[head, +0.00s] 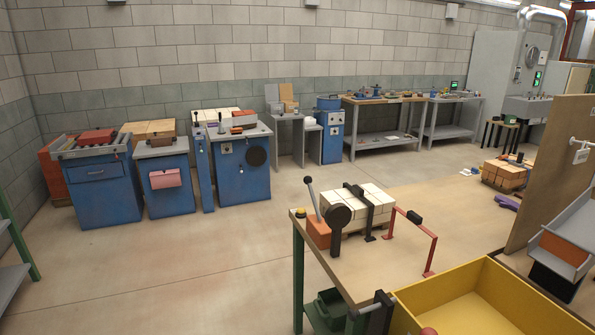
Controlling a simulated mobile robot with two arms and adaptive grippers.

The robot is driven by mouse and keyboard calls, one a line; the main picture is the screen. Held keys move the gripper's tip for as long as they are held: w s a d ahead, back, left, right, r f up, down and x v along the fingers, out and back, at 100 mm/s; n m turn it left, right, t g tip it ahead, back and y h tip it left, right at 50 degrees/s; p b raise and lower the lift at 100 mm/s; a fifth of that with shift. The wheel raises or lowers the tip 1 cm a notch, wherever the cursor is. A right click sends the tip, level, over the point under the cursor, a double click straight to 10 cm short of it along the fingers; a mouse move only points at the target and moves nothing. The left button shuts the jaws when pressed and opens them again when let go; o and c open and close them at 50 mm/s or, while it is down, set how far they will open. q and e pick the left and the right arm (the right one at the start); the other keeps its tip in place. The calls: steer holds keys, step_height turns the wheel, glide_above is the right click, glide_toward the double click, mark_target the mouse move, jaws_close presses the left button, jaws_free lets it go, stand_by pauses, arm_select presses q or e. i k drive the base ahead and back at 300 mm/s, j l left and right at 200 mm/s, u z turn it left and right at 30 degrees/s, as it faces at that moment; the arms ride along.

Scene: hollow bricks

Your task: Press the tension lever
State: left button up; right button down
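A grey lever (314,203) with a dark knob stands up, tilted slightly, from an orange block (319,232) on the near workbench. It looks like the tension lever. A dark round disc (338,216) on a dark post stands just right of it. Beside these, a stack of pale bricks (352,206) sits on a small pallet with a black strap or frame (382,199) over it. Neither of my grippers shows in the head view, and nothing touches the lever.
A red bar frame (432,247) stands right of the bricks on the workbench (350,272). A yellow crate (438,300) is at the near right, with a dark upright handle (378,312) by its left corner. Blue cabinets (243,178) line the back wall.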

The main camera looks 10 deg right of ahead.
mark_target(307, 180)
steer(key=i+j+z, duration=0.1)
steer(key=i, duration=0.35)
steer(key=i+j, duration=0.35)
steer(key=i+j+z, duration=0.15)
steer(key=i+j, duration=0.15)
steer(key=i, duration=0.2)
